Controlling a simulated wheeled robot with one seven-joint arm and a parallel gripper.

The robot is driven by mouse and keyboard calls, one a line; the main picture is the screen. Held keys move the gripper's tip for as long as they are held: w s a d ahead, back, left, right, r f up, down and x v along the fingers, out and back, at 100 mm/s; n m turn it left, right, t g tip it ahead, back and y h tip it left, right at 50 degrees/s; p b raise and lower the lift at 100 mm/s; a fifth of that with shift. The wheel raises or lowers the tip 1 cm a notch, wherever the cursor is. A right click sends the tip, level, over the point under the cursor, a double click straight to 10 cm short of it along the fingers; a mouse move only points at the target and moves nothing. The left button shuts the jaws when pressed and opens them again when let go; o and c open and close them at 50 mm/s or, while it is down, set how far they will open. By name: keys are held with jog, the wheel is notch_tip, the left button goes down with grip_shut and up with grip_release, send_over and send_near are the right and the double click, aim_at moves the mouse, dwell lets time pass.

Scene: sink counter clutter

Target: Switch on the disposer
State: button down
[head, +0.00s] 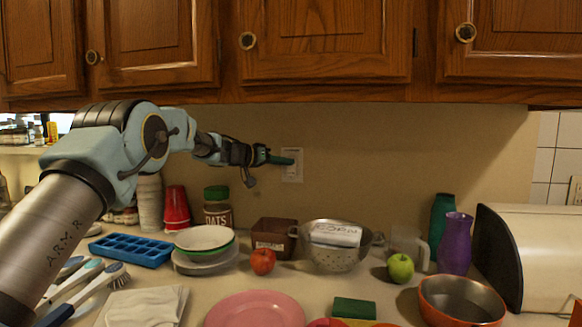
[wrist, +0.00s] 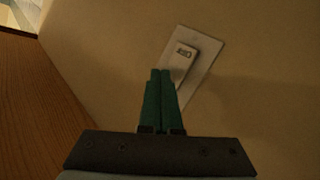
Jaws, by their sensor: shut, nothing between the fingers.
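A white wall plate with a switch (head: 292,165) is on the beige wall behind the counter, below the cabinets. In the wrist view the plate (wrist: 207,62) is tilted, with a raised rocker (wrist: 185,56) that bears a small dark-outlined label. My gripper (head: 292,161) is shut and empty, its green fingertips pointing at the plate. In the wrist view the fingertips (wrist: 160,72) overlap the lower left edge of the plate, beside the rocker's lower end. I cannot tell whether they touch it. In the head view the fingers hide part of the plate.
Wooden cabinets (head: 325,40) hang just above my arm. Below on the counter stand an oats jar (head: 217,212), a brown box (head: 273,238), a colander (head: 335,258), stacked bowls (head: 205,240), a purple vase (head: 455,243) and an orange pan (head: 460,300). The wall right of the plate is clear.

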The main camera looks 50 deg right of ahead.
jog(key=shift+s+a+f+b, duration=0.15)
jog(key=shift+s+a+b, duration=0.1)
jog(key=shift+b, duration=0.35)
jog(key=s+a+b, duration=0.1)
jog(key=b, duration=0.2)
jog(key=a+b, duration=0.1)
jog(key=b, duration=0.1)
jog(key=s+a+b, duration=0.1)
jog(key=a+b, duration=0.1)
jog(key=b, duration=0.1)
jog(key=shift+s+a+f+b, duration=0.1)
jog(key=shift+s+f+b, duration=0.05)
jog(key=shift+s+b, duration=0.2)
jog(key=shift+a, duration=0.1)
dwell(0.5)
